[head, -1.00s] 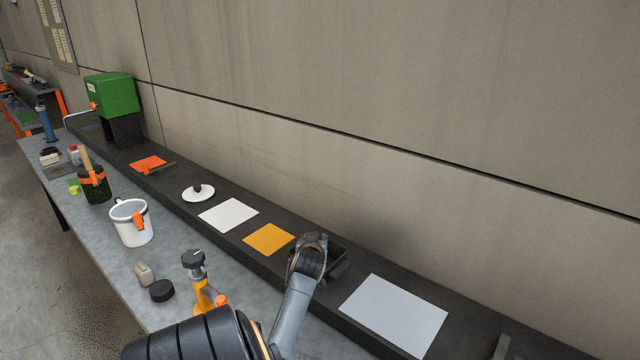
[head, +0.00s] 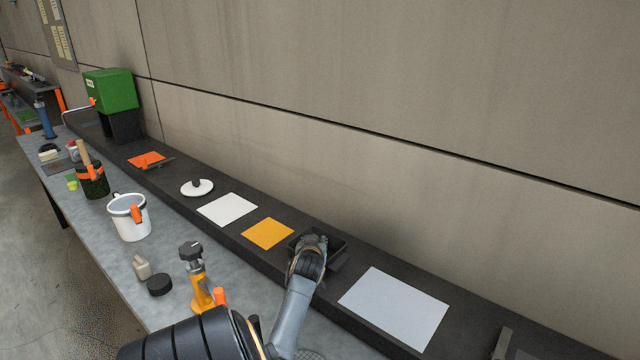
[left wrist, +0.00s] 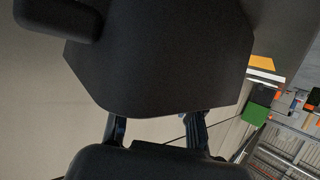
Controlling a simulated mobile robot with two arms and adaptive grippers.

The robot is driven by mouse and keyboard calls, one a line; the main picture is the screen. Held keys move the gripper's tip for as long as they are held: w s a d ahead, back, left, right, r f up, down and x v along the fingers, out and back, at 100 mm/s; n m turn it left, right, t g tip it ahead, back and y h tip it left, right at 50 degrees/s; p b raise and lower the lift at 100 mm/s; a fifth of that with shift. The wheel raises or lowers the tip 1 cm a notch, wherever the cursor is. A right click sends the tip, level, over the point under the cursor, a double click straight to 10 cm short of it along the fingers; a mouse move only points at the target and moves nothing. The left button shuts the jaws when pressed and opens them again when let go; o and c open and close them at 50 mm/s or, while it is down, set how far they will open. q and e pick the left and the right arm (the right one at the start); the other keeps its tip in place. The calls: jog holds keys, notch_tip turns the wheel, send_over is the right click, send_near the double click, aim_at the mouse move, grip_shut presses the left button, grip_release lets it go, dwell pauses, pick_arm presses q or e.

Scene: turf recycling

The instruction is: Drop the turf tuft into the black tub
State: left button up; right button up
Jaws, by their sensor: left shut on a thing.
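The black tub (head: 338,246) sits on the dark ledge along the wall, partly covered by my gripper in the head view. My left gripper (head: 310,246) is at the tub, over its front left part; how high it is above the rim I cannot tell. In the left wrist view its fingers (left wrist: 157,128) show between dark shapes that fill most of the picture. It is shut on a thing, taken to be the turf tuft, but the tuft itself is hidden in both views. My right gripper is not in view.
A pale sheet (head: 395,308) lies right of the tub, and an orange-yellow sheet (head: 268,233) and a white sheet (head: 227,210) lie left. A yellow tool (head: 198,285) and a white pot (head: 131,218) stand on the grey bench. The wall rises close behind.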

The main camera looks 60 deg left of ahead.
pick_arm(q)
jog(key=o, duration=0.9)
jog(key=v, duration=1.2)
jog(key=shift+f, duration=0.1)
